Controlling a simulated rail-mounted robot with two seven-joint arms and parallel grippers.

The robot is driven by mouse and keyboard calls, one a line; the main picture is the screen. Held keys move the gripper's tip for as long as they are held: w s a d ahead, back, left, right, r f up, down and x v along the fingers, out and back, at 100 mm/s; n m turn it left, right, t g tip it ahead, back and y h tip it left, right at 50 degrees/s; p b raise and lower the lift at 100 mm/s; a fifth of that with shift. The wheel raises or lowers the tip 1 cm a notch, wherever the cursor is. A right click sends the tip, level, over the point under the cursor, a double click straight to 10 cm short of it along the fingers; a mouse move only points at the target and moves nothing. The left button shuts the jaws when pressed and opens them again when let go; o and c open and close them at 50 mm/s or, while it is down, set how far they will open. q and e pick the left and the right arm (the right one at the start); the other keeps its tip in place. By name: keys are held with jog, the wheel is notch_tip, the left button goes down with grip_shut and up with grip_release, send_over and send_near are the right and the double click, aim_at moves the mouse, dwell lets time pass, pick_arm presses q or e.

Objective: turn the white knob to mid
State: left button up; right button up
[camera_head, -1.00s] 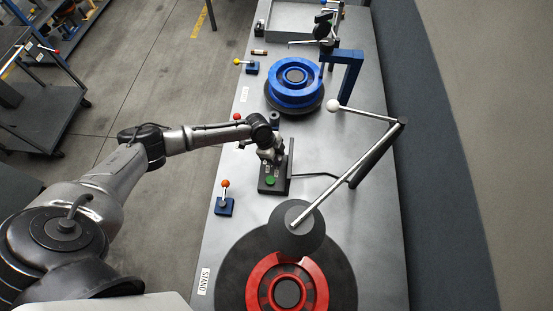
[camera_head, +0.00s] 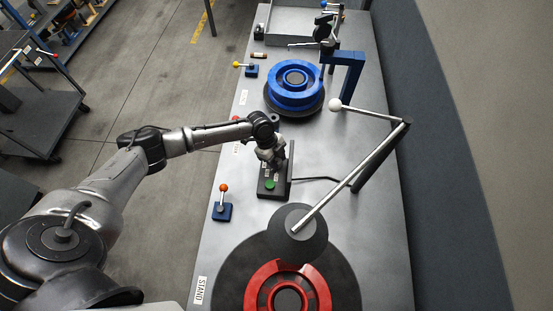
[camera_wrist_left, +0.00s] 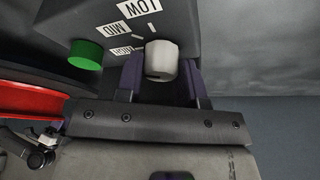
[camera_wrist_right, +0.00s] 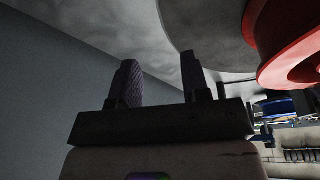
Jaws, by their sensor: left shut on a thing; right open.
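The white knob (camera_wrist_left: 161,62) shows in the left wrist view on a dark control box with labels LOW, MID and a third, partly covered one that seems to read HIGH. My left gripper (camera_wrist_left: 162,72) is shut on the knob, one finger on each side. I see no pointer mark, so its setting is unclear. In the head view the control box (camera_head: 265,193) lies on the bench and my left gripper (camera_head: 273,160) hides the knob. My right gripper (camera_wrist_right: 160,68) is open and empty in the right wrist view; it does not show in the head view.
A green button (camera_head: 270,184) sits on the box near the knob. A blue wheel (camera_head: 295,88) lies behind and a red wheel (camera_head: 265,290) in front. A jointed arm with a white ball (camera_head: 334,105) stands at right. An orange-topped lever (camera_head: 223,188) is at the front left.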

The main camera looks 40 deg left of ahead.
pick_arm(q)
jog(key=o, duration=0.9)
jog(key=shift+r+n+p, duration=0.15)
jog(key=shift+n+p, duration=0.25)
jog(key=shift+p, duration=0.1)
jog(key=n+p, duration=0.1)
jog(key=p, duration=0.1)
jog(key=n+t+p, duration=0.1)
jog(key=n+p, duration=0.1)
jog(key=n+t+y+p, duration=0.1)
jog(key=p, duration=0.1)
jog(key=shift+s+r+n, duration=0.1)
jog(key=shift+r+n, duration=0.15)
jog(key=shift+n, duration=0.05)
jog(key=shift+a+n, duration=0.15)
jog(key=shift+n, duration=0.25)
jog(key=s+v, duration=0.1)
jog(key=v, duration=1.2)
jog(key=shift+s+d+r+n+t+y+p, duration=0.75)
jog(key=shift+s+d+r+p, duration=0.3)
jog(key=shift+d+r, duration=1.15)
jog(key=shift+s+d+r+n+t+y+p, duration=0.5)
jog(key=shift+s+d+r+t+p, duration=0.85)
jog(key=shift+r, duration=1.4)
jog(key=shift+s+d+r+n+t+y+p, duration=0.3)
jog(key=shift+s+d+r+n+y+p, duration=0.45)
jog(key=shift+d+r, duration=1.6)
